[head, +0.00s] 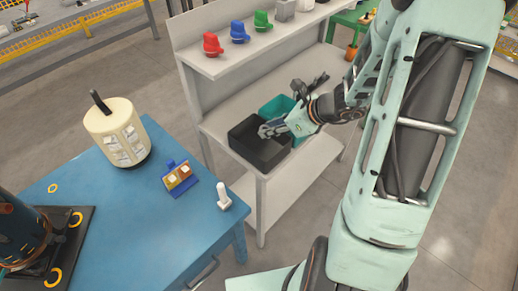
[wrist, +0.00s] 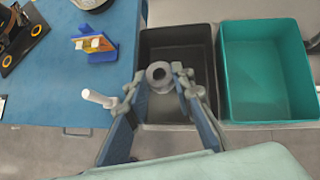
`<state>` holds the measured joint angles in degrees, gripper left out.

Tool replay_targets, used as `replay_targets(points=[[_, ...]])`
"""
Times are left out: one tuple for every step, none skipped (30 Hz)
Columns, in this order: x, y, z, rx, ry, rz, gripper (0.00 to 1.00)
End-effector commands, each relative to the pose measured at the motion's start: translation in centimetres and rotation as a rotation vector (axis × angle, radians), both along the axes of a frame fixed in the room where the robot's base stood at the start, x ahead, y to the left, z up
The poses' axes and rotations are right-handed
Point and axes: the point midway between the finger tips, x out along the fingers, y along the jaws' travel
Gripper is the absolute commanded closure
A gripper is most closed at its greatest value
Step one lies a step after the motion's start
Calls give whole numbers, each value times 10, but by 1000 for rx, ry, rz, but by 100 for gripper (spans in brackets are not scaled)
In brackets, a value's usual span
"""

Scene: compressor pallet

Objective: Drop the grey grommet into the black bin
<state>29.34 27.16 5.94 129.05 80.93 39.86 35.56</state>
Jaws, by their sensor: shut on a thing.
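The grey grommet (wrist: 160,75) is a round ring with a dark hole, held between the fingertips of my gripper (wrist: 158,82) in the wrist view. My gripper also shows in the head view (head: 268,130), over the black bin. The black bin (head: 246,151) stands on the grey shelf unit. In the wrist view the black bin (wrist: 204,50) lies below and behind the grommet, and the part of it I can see looks empty. The grommet is too small to make out in the head view.
A teal bin (wrist: 268,112) stands right beside the black bin. The blue table (head: 115,215) to the left holds a cream canister (head: 117,133), a blue holder (head: 179,178) and a white peg (head: 223,196). An upper shelf (head: 250,48) carries coloured items above the bins.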

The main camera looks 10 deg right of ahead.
Motion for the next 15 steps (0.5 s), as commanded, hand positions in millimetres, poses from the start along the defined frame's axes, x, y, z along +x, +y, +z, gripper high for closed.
replay_targets(points=[[5,-1,-17,-7,-6,-1,100],[7,-1,-18,-8,-6,-4,100],[9,-2,-18,-10,-5,-13,100],[11,-3,-18,-11,-5,-22,100],[13,-3,-16,-12,-5,-32,100],[15,-3,-13,-11,-5,-44,100],[17,-3,-11,-10,-5,-56,100],[18,-3,-8,-9,-6,-66,100],[19,-4,-4,-8,-7,-79,100],[20,-3,-2,-6,-7,-90,100],[21,-3,1,-4,-7,-98,100],[22,-3,4,-3,-7,-108,100],[22,-3,6,-2,-7,-115,100],[23,-3,8,0,-7,-121,100],[23,-3,9,1,-8,-126,100]])
